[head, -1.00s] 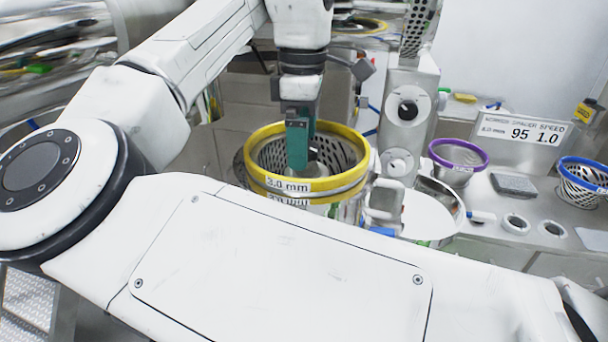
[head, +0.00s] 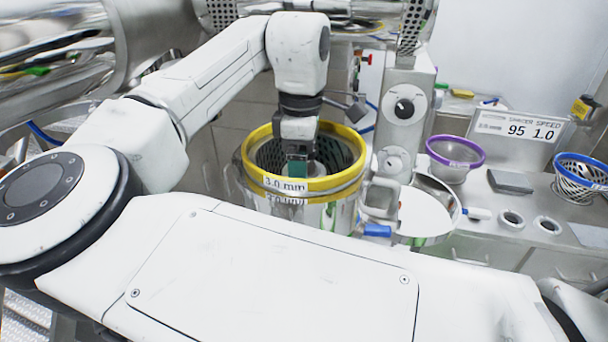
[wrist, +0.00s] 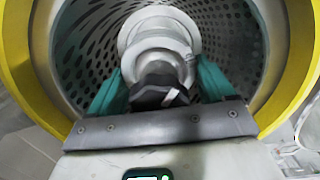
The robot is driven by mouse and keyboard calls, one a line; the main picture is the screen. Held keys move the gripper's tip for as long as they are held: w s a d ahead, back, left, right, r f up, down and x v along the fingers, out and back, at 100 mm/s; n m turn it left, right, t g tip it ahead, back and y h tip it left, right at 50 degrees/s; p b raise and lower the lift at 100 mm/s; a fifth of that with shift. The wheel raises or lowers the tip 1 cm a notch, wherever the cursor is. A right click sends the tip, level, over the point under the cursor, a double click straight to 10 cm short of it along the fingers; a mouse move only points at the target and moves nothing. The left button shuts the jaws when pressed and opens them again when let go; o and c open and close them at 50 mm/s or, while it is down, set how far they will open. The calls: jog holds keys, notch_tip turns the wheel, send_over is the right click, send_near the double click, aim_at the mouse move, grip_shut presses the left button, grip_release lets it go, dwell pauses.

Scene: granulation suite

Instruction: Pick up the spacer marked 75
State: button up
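My gripper (head: 298,168) reaches down into a perforated metal screen basket (head: 262,137) with a yellow rim and a "3.0 mm" label. In the wrist view my gripper (wrist: 160,72) has its two green fingers apart, one on each side of a dark faceted knob (wrist: 158,96). The knob sits before a pale grey stepped hub (wrist: 160,38) inside the basket. I cannot tell whether the fingers touch the knob. Two silver rings, one (head: 511,220) left of the other (head: 547,225), lie on the right counter. I can read no 75 on anything.
A purple-rimmed basket (head: 455,152), a blue-rimmed basket (head: 584,172) and a grey block (head: 510,182) stand on the right counter. A sign (head: 516,128) behind them shows 95 and 1.0. A round lid-like pan (head: 428,212) lies beside the yellow-rimmed basket.

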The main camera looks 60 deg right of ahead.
jog(key=c, duration=0.7)
jog(key=shift+r, duration=0.15)
